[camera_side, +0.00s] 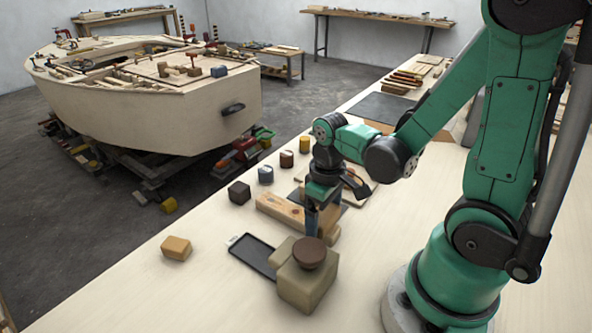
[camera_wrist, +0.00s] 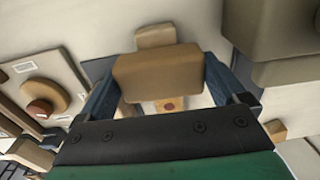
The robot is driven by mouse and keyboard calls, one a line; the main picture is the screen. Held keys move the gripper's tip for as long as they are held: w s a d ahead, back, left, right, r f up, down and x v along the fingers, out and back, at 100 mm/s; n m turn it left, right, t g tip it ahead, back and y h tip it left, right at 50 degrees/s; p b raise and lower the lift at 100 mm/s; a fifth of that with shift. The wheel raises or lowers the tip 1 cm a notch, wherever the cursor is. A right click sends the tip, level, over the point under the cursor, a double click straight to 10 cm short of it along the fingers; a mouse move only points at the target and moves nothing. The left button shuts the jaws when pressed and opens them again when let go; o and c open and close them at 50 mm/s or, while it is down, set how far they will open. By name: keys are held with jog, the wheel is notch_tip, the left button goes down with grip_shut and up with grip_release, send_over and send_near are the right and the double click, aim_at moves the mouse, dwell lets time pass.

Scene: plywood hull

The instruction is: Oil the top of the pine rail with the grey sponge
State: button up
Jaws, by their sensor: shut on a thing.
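My gripper (camera_side: 321,220) points down at the right end of the pale pine rail (camera_side: 283,210), which lies on the bench and has dark knots. In the wrist view my gripper (camera_wrist: 162,85) is shut on a tan-brown block (camera_wrist: 158,75) between its blue fingers. The block looks brown rather than grey, and I cannot tell for certain that it is the sponge. Whether it touches the rail is hidden. A dark grey block (camera_side: 239,192) and a blue-grey block (camera_side: 265,174) stand behind the rail.
An olive box with a round brown knob (camera_side: 306,284) stands close in front of my gripper. A black tray (camera_side: 252,257) lies beside it. A yellow-orange block (camera_side: 176,247) is at the left. Brown (camera_side: 287,159) and yellow (camera_side: 305,145) blocks stand farther back.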

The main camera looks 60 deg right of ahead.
aim_at(262, 195)
jog(key=shift+w, duration=7.2)
jog(key=shift+s, duration=8.2)
jog(key=shift+s+r, duration=0.1)
notch_tip(262, 195, up, 8)
jog(key=shift+s, duration=0.1)
